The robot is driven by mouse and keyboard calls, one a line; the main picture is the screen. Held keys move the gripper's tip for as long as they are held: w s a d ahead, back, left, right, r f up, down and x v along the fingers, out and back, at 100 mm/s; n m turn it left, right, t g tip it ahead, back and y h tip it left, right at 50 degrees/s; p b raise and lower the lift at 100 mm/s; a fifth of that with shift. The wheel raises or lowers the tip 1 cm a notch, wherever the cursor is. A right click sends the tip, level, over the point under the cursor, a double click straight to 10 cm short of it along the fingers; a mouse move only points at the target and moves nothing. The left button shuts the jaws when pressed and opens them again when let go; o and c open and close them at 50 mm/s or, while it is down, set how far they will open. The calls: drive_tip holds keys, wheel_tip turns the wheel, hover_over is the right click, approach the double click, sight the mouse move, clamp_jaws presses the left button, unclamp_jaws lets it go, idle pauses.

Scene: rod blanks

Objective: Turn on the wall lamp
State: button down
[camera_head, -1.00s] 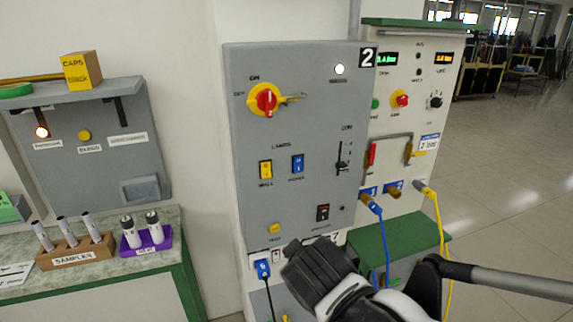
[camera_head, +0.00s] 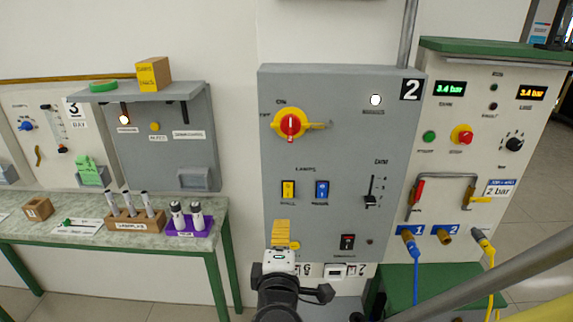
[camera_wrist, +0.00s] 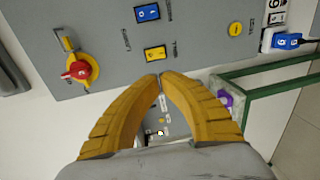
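On the grey panel (camera_head: 335,150), under the word LAMPS, are a yellow wall rocker switch (camera_head: 288,190) and a blue rocker switch (camera_head: 322,190). In the wrist view the yellow switch (camera_wrist: 155,53) lies just beyond my fingertips, with the blue switch (camera_wrist: 147,12) farther off. My gripper (camera_head: 281,226) has orange fingers and is in front of the panel, below the yellow switch in the picture. In the wrist view its fingertips (camera_wrist: 160,77) nearly meet, with nothing held between them. I cannot make out the wall lamp itself.
A red-and-yellow rotary switch (camera_head: 290,124) sits above the rockers. A slider (camera_head: 370,190) and a dark rocker (camera_head: 347,241) are to the right. A yellow button (camera_head: 295,245) is beside my fingers. Blue and yellow cables hang at right. A bench with racks (camera_head: 135,222) stands left.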

sight(285, 194)
drive_tip(key=w, duration=0.4)
drive_tip(key=w+f+b, duration=0.1)
drive_tip(key=w, duration=0.9)
drive_tip(key=shift+d+f+b, duration=0.35)
drive_tip(key=shift+b, duration=0.05)
